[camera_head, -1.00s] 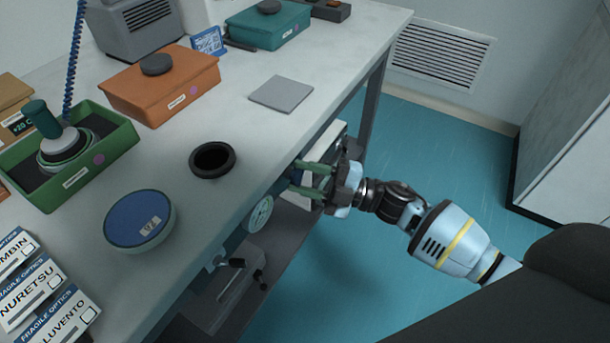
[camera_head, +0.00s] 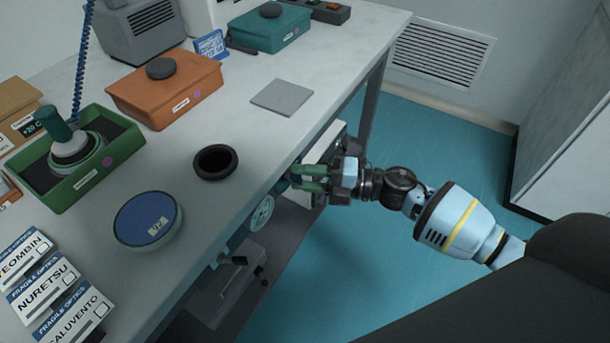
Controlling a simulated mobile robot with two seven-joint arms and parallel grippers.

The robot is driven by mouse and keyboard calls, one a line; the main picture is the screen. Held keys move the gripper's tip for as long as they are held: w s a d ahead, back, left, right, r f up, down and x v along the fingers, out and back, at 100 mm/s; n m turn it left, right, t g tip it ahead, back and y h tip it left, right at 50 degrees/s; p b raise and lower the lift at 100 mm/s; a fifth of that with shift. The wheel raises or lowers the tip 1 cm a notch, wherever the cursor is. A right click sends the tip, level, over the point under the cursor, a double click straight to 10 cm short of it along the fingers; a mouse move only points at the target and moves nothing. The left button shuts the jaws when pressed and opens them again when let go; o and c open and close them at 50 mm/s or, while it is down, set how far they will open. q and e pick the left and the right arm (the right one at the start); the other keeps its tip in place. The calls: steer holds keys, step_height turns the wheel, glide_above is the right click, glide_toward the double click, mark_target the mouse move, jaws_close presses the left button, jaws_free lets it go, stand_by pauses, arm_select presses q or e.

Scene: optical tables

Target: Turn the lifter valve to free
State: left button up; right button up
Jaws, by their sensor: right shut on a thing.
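My right gripper (camera_head: 312,178) is at the front edge of the table, low beside a white panel (camera_head: 323,150). Its green fingers point left, toward the table's front. They are shut on a small dark part at the table's front, mostly hidden by the fingers and the table edge; I take it for the lifter valve's handle. Its exact turn position cannot be seen. A round pale gauge (camera_head: 262,213) sits below the edge, left of the gripper. My left gripper is not in view.
On the table (camera_head: 230,120) stand an orange box (camera_head: 165,95), a teal box (camera_head: 270,32), a green tray (camera_head: 128,155) with a green-handled tool, a black ring (camera_head: 216,162), a blue-topped round dish (camera_head: 147,218) and a grey plate (camera_head: 282,96). Blue floor (camera_head: 440,150) is clear at right.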

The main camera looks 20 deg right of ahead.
stand_by(0.3)
steer(key=o, duration=1)
steer(key=v, duration=0.7)
steer(key=shift+s+d+b, duration=0.2)
steer(key=shift+d+b, duration=0.15)
